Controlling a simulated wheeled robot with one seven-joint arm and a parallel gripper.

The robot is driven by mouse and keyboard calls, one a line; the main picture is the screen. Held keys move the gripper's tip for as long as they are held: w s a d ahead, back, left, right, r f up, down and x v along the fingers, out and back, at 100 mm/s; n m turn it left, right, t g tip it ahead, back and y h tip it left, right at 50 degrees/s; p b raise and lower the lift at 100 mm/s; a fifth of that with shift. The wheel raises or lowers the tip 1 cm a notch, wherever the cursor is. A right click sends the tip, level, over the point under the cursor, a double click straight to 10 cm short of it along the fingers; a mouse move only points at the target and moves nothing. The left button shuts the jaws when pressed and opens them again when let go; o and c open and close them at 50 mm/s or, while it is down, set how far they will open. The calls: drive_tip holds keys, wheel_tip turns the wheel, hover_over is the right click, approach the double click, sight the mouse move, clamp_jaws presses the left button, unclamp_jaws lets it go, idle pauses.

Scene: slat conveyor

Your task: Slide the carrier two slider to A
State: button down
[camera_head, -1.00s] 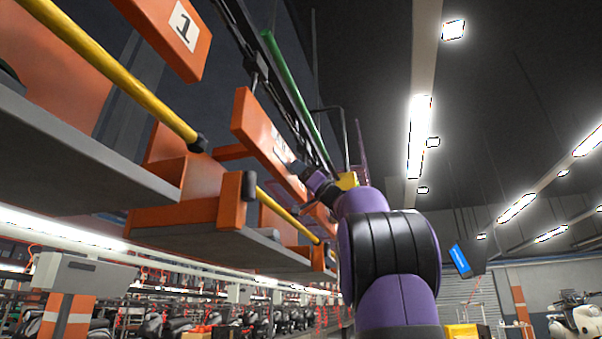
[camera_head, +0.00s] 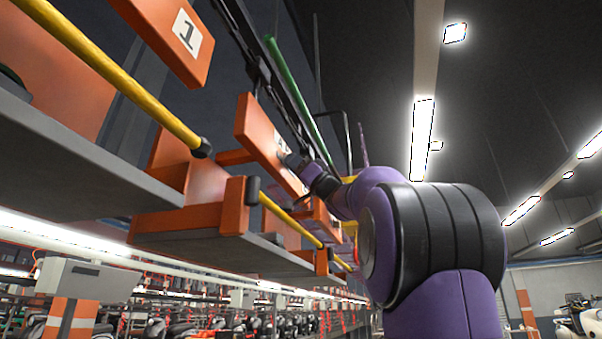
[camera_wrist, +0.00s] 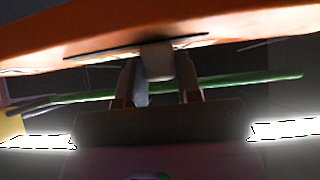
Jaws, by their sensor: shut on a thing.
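The orange board of the second carrier (camera_head: 256,128) hangs tilted in the middle of the head view. It bears a white label with a dark mark, partly covered by my gripper (camera_head: 288,160). In the wrist view the board's orange underside (camera_wrist: 60,42) fills the top, with a dark slot across it. A grey slider knob (camera_wrist: 158,62) sticks out of the slot. My gripper (camera_wrist: 157,82) has one finger on each side of the knob and is shut on it. The slot's end marks cannot be read.
Another orange board marked 1 (camera_head: 165,35) hangs at the upper left. Yellow rails (camera_head: 120,85) and grey carrier platforms (camera_head: 70,165) lie left of my arm. A green bar (camera_head: 300,98) runs behind the board. The right side is open room.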

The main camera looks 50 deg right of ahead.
drive_tip(key=shift+s+a, duration=0.25)
drive_tip(key=shift+a, duration=0.35)
drive_tip(key=shift+s+a, duration=0.2)
drive_tip(key=shift+a, duration=0.4)
drive_tip(key=c, duration=1.1)
unclamp_jaws()
drive_tip(key=shift+c, duration=0.2)
drive_tip(key=o, duration=0.3)
drive_tip(key=shift+a, duration=0.15)
drive_tip(key=shift+o, duration=0.2)
drive_tip(key=shift+s+f, duration=0.1)
